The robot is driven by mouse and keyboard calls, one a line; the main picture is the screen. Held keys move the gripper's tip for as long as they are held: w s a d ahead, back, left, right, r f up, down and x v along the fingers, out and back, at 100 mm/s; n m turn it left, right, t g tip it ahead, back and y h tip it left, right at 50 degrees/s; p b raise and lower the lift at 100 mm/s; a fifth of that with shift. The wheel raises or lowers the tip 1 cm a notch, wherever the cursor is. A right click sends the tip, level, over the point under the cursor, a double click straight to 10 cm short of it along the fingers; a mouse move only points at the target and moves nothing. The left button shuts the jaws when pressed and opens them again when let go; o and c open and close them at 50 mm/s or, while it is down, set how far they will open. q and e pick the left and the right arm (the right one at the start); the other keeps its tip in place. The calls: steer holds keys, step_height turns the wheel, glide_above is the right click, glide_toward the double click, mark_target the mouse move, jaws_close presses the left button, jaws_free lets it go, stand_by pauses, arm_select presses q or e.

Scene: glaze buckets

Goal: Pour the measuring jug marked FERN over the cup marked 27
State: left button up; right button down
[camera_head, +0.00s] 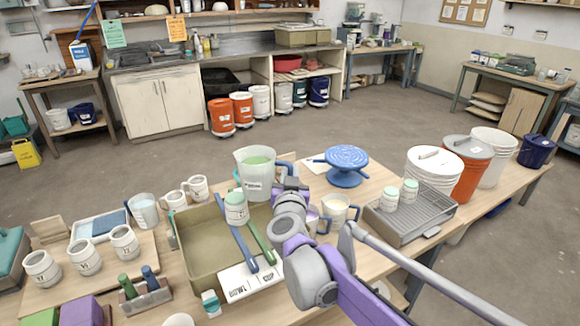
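A clear measuring jug (254,178) with green liquid appears roughly upright above the back of an olive tray (196,250). Its small label is too small to read. My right gripper (284,184) is at the jug's right side and appears shut on its handle; the fingers are partly hidden. A cup with a pale green upper part (236,212) is in front of and below the jug, over the tray near a blue bar (236,238) and a green bar. I cannot read its mark. My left gripper is not in view.
Several marked white cups (123,243) stand on a board at left. Two green-topped cups (390,199) stand on a grey rack (425,218) at right. Other jugs (144,211) (335,211) flank the tray. A blue turntable (347,160) and several buckets (434,168) stand farther back.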

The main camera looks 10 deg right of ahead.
steer(key=shift+f, duration=0.45)
steer(key=shift+s+d+r+n, duration=0.15)
steer(key=shift+r+n, duration=0.15)
steer(key=shift+r, duration=0.3)
steer(key=f+n+b, duration=0.2)
steer(key=f+n, duration=0.1)
steer(key=shift+d+f+g+b, duration=0.2)
steer(key=shift+d+g+b, duration=0.15)
steer(key=shift+g+b, duration=0.05)
